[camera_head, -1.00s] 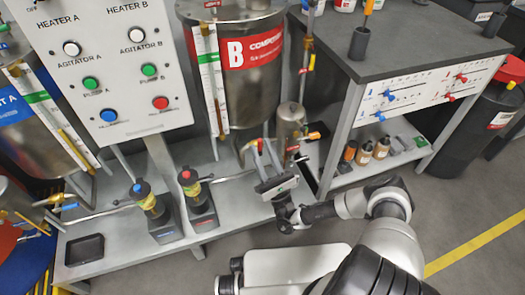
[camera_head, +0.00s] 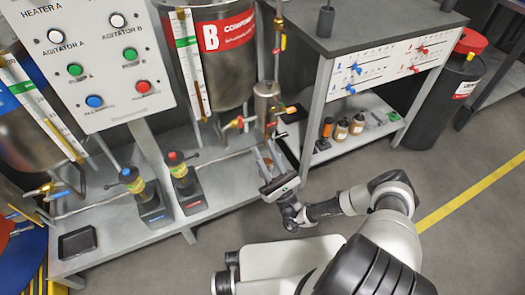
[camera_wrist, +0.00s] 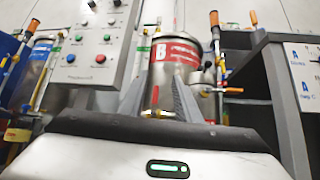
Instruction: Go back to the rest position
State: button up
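My gripper (camera_head: 267,162) is in the lower middle of the head view, in front of the bench and below the small steel cylinder (camera_head: 266,100). Its two grey fingers stand apart with nothing between them. In the wrist view my gripper (camera_wrist: 158,88) shows both fingers spread, with tank B (camera_wrist: 172,65) behind the gap. My arm bends back from the gripper toward the lower right of the head view.
A control panel (camera_head: 85,60) with buttons stands at the left. Two black pump-like units (camera_head: 185,185) and a black tray (camera_head: 77,242) sit on the bench. A grey table (camera_head: 360,35) with bottles (camera_head: 342,130) below stands right. Open floor (camera_head: 440,180) lies at the right.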

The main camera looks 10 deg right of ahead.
jog(key=shift+s+d, duration=0.2)
jog(key=shift+s, duration=0.15)
dwell(0.3)
jog(key=s+a+r+n+g+y, duration=0.1)
jog(key=s+a+r+n+g, duration=0.3)
jog(key=n+g, duration=0.5)
jog(key=s+a+r+n+g+y, duration=0.1)
jog(key=s+r+n+g, duration=0.2)
jog(key=r+n+g, duration=0.55)
jog(key=s+a+r+n+g, duration=0.25)
jog(key=n+g, duration=0.45)
jog(key=g, duration=0.5)
jog(key=s+d+r+n+t+h, duration=0.2)
jog(key=s+d+r+t+h, duration=0.25)
jog(key=r, duration=0.25)
jog(key=s+d+r+n+t+h+p, duration=0.1)
jog(key=s+d+r+n+t+h, duration=0.15)
jog(key=d+r+h, duration=0.3)
jog(key=s+d+r+n+t+h, duration=0.1)
jog(key=s+d+r+t+h, duration=0.35)
jog(key=r, duration=0.25)
notch_tip(320, 180, up, 27)
jog(key=p, duration=2.7)
jog(key=shift+a, duration=0.15)
